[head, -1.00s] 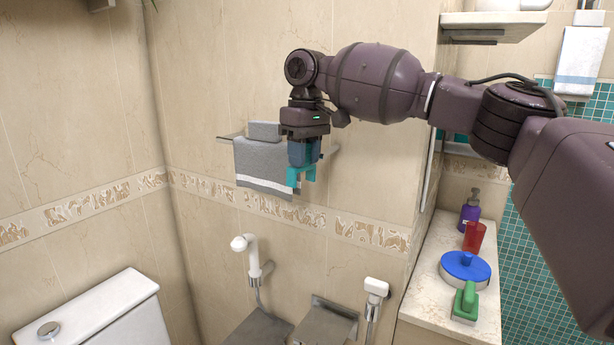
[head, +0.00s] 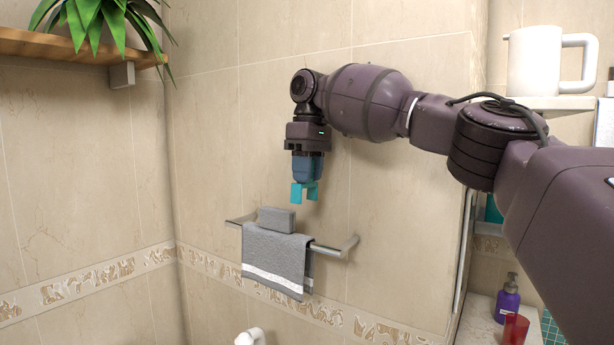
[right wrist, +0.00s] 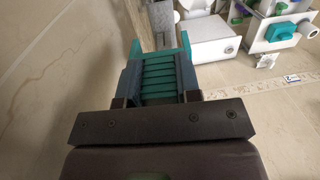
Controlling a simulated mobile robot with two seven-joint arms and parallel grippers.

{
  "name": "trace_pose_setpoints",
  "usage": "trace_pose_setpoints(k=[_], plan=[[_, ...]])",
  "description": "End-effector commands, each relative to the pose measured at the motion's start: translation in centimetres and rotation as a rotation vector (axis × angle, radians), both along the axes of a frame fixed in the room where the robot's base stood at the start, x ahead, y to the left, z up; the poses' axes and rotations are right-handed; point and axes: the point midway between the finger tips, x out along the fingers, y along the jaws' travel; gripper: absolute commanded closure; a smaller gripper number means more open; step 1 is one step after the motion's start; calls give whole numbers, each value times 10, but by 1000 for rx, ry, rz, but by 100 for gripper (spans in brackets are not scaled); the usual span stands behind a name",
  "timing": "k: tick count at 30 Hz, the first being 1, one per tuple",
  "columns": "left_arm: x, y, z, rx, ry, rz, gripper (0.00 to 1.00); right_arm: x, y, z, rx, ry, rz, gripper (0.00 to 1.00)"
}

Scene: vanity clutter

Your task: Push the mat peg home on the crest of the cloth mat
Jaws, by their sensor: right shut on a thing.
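The grey cloth mat (head: 270,252) with a white stripe hangs folded over a metal wall rail (head: 328,250) in the head view. A grey block (head: 277,219) stands on the mat's top. My right gripper (head: 306,180) points down and is shut on the teal mat peg (head: 298,193), whose prongs face downward. The peg is above and slightly right of the block, apart from the mat. In the right wrist view the ribbed peg (right wrist: 158,78) lies between the fingers. My left gripper is not in view.
The tiled wall is close behind the rail. A wooden shelf (head: 60,44) with a plant (head: 95,18) is at upper left. A white mug (head: 540,60) stands on a shelf at right. A purple bottle (head: 507,298) and red cup (head: 515,329) stand on the counter.

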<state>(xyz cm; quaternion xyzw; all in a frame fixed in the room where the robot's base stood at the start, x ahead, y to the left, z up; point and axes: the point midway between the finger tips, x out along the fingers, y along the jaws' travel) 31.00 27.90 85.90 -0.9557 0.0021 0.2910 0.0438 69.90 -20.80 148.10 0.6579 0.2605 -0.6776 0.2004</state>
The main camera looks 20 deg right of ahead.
Motion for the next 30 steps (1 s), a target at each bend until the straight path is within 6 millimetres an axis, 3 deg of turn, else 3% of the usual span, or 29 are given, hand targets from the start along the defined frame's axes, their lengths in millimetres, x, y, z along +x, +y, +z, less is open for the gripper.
trace_pose_setpoints(k=[11,30], plan=[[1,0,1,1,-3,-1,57,0,0,-1,2,1,1,91],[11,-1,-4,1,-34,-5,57,-3,3,-49,0,0,-1,91]])
